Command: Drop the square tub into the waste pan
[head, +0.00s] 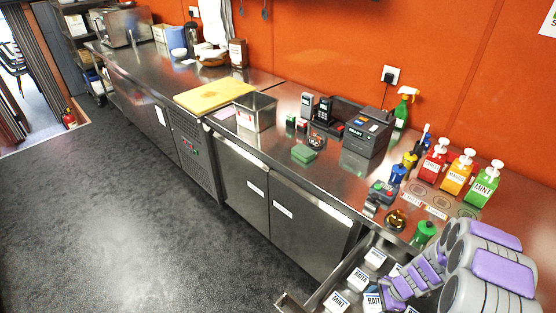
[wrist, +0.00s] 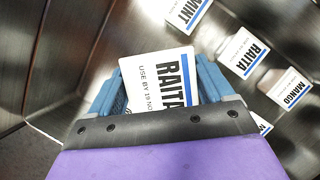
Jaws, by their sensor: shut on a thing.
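My gripper (wrist: 160,78) is shut on a white square tub (wrist: 158,66), with one blue finger on each side of it. The tub's label reads RAITA with a use-by line cut off by the gripper. In the head view my gripper (head: 382,292) is at the lower right, over a steel drawer (head: 318,297) of labelled tubs. I cannot tell whether the held tub is clear of the drawer floor. An open steel pan (head: 255,124), likely the waste pan, stands on the counter beyond the drawer, beside a yellow board.
Other tubs, marked MINT (wrist: 188,10), RAITA (wrist: 243,52) and MANGO (wrist: 285,90), sit in the drawer.

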